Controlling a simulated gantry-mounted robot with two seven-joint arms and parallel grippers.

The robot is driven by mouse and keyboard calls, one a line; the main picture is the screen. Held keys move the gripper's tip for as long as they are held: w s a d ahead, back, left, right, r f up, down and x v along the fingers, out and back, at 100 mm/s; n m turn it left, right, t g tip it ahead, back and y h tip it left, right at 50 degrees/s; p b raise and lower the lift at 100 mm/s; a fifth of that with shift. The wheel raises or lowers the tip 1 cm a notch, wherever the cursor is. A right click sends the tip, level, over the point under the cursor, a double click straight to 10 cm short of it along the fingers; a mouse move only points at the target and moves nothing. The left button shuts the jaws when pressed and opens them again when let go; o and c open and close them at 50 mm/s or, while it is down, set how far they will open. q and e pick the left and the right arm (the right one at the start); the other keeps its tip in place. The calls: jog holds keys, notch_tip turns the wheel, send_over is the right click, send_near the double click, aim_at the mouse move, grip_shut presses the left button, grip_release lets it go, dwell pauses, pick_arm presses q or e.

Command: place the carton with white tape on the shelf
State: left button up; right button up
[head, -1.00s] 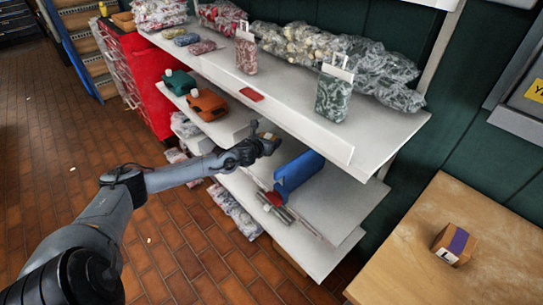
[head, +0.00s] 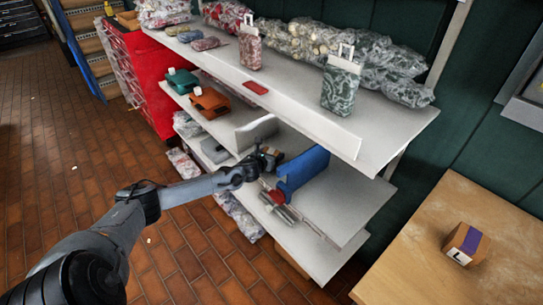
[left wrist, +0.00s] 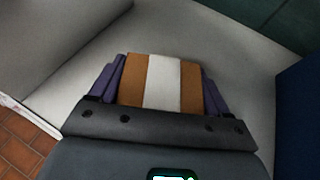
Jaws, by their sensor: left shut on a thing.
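The carton with white tape shows in the left wrist view (left wrist: 163,82) as a brown box with a white stripe down its middle. My left gripper (left wrist: 161,88) is shut on it, one finger on each side. In the head view, my left gripper (head: 268,160) reaches in over the middle board of the shelf (head: 345,205), beside a blue object. The carton is mostly hidden there. Whether it touches the board I cannot tell. My right gripper is not in view.
A blue holder (head: 302,172) stands right of my left gripper, with metal tubes (head: 278,208) in front. A grey-white divider (head: 257,132) stands behind it. The upper board (head: 390,130) overhangs. A carton with purple tape (head: 466,243) sits on the wooden table (head: 425,265).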

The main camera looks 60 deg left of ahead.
pick_arm(q)
jog(key=shift+f, duration=0.1)
jog(key=o, duration=1.2)
jog(key=shift+s+d+r+p, duration=0.2)
jog(key=shift+s+r+p, duration=0.2)
jog(key=shift+r+p, duration=0.05)
jog(key=p+v, duration=0.4)
jog(key=v, duration=0.5)
jog(key=shift+s+d+r, duration=0.15)
jog(key=shift+s+d, duration=0.05)
jog(key=shift+s, duration=0.1)
jog(key=shift+s+d+r+p, duration=0.15)
jog(key=shift+s+d+p, duration=0.2)
jog(key=shift+s, duration=0.15)
